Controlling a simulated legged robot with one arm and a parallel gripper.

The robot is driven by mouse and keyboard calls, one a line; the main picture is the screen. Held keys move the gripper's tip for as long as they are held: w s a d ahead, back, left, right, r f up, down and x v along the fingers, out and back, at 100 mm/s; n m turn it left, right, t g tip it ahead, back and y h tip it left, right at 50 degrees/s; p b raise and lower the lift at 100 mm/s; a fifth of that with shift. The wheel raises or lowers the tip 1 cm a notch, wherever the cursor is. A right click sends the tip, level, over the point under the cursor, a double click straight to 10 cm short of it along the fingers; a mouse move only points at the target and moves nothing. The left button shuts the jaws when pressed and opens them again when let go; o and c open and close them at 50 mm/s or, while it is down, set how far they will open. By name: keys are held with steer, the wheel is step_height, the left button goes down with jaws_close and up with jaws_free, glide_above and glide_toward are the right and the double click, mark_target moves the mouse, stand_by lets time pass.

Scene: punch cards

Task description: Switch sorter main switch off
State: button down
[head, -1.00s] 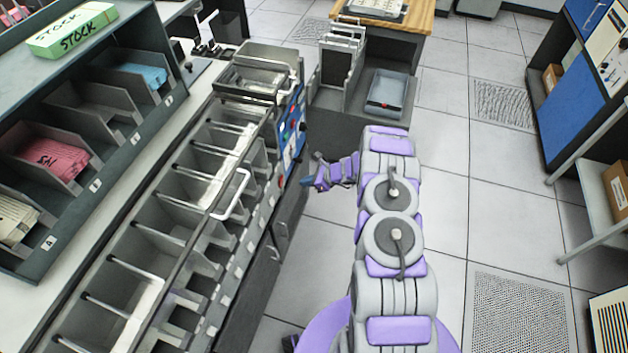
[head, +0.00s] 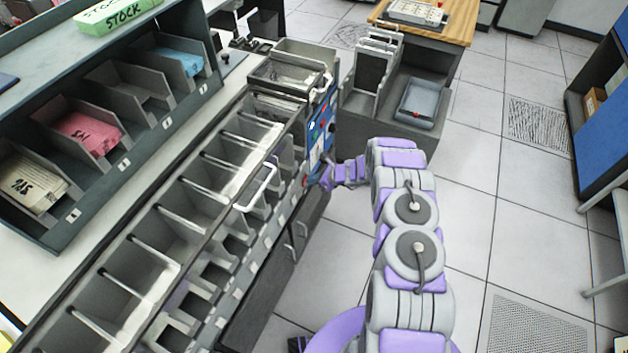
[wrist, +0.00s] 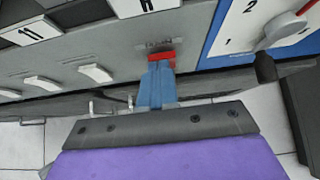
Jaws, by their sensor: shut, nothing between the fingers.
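The card sorter is a long grey machine with a row of open pockets (head: 180,210) and a blue control panel (head: 320,128) at its far end. In the wrist view, a small red switch (wrist: 161,58) sits on the grey front under a small label plate. The label's text is too small to read. My gripper (wrist: 158,72) is shut, its blue fingers pressed together and empty. Its tips are at the red switch and cover part of it; they look touching or nearly so. In the head view my gripper (head: 326,179) is beside the sorter's front, below the blue panel.
A numbered dial (wrist: 278,30) with a grey knob is right of the switch. Several white tabs (wrist: 95,73) stick out to its left. A stock rack (head: 115,110) stands left of the sorter, and a wooden-topped desk (head: 450,25) behind.

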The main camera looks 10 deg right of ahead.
steer(key=shift+w+a+r, duration=0.1)
steer(key=shift+a, duration=0.1)
steer(key=shift+r+p, duration=0.45)
steer(key=shift+r, duration=0.35)
steer(key=shift+d, duration=0.1)
